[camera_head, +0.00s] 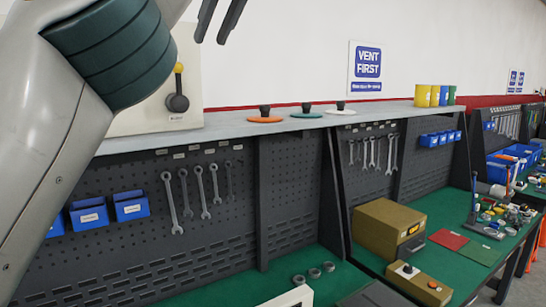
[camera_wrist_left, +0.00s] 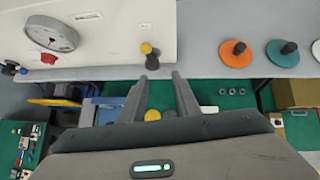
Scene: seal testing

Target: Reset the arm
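My left gripper (camera_head: 219,20) shows at the top of the head view, with its two dark fingers apart and nothing between them. My left arm (camera_head: 50,120) crosses the left side of that view, raised in front of the bench. In the left wrist view the gripper (camera_wrist_left: 160,80) is also open and empty, pointing toward a pale panel. A black lever (camera_head: 178,102) with a yellow knob (camera_head: 179,68) is on this panel (camera_head: 140,118). The yellow knob (camera_wrist_left: 146,48) shows just beyond the fingertips in the wrist view, apart from them. My right gripper is not in view.
A grey shelf (camera_head: 225,127) carries orange (camera_head: 265,120), green (camera_head: 306,115) and white (camera_head: 340,112) discs with black knobs. Colored canisters (camera_head: 422,96) stand farther right. Below are wrenches (camera_head: 171,203), blue bins (camera_head: 131,206) and a brown box (camera_head: 388,229) on a green bench.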

